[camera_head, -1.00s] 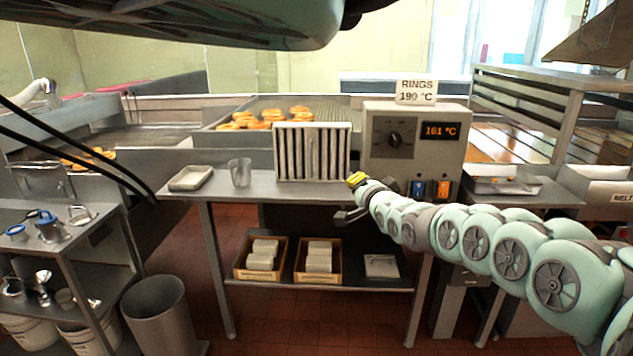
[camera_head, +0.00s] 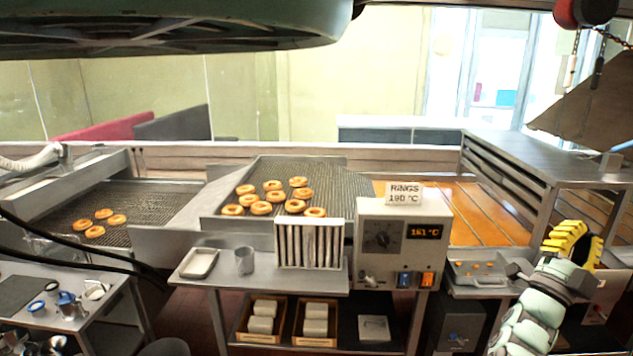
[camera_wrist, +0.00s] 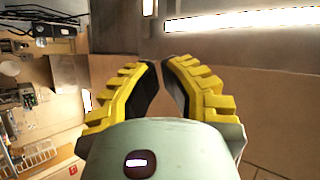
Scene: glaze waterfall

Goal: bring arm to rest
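My gripper (camera_head: 572,242) is at the lower right in the head view, raised in front of the metal shelf unit. Its yellow ridged fingers also show in the wrist view (camera_wrist: 161,75), with a clear gap between the tips and nothing between them. The wrist view looks sideways at the room, with a ceiling light and bare wall surfaces beyond the fingers. My green arm comes up from the bottom right edge in the head view.
A control box (camera_head: 401,252) reading 161 °C, with a "RINGS 190 °C" sign (camera_head: 404,193), stands on the centre table. Doughnuts (camera_head: 262,208) lie on a mesh conveyor behind. A tray with small orange pieces (camera_head: 478,281) is left of my gripper. A hoist (camera_head: 586,12) hangs above right.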

